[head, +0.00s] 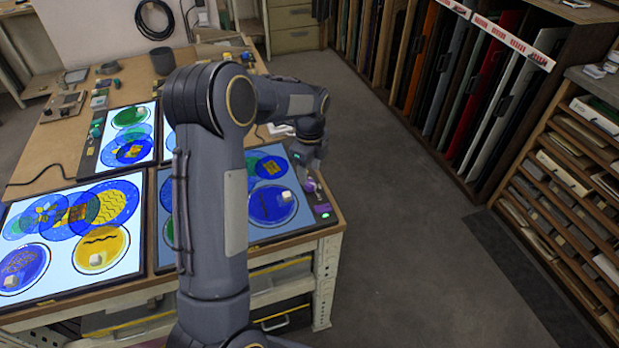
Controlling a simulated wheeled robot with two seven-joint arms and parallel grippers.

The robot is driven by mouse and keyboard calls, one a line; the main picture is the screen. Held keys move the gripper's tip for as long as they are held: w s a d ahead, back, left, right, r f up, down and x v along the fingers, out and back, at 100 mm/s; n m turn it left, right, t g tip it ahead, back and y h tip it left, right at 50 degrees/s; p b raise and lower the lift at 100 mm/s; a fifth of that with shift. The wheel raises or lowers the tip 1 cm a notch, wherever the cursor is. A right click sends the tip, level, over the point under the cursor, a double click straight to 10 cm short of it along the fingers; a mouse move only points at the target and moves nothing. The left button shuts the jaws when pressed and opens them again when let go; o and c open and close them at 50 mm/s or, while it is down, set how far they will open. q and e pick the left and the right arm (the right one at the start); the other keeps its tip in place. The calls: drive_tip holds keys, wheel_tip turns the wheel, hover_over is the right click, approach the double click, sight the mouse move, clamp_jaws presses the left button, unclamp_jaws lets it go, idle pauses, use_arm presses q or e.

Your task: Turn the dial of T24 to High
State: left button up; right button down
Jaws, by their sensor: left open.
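Several lit light panels lie on the workbench (60,168), with round coloured glass discs on them. I cannot read any label, so I cannot tell which one is T24. The right front panel (297,222) has a dark control strip (322,212) along its right edge with small green lights. A small purple knob (310,186) shows on this strip. My left gripper (309,172) points down just above the strip, close to the knob. It is open, though its fingers are small and partly hidden. I cannot tell whether it touches the knob. My right gripper is not in view.
My left arm covers the middle of the bench and part of the panels. Another lit panel (130,138) lies further back. A dark cup (162,60) and small tools stand at the back. The floor (400,230) to the right is clear, before the racks (480,90).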

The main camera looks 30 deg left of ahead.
sight(309, 183)
use_arm(q)
drive_tip(key=shift+f, duration=2.15)
drive_tip(key=c, duration=1)
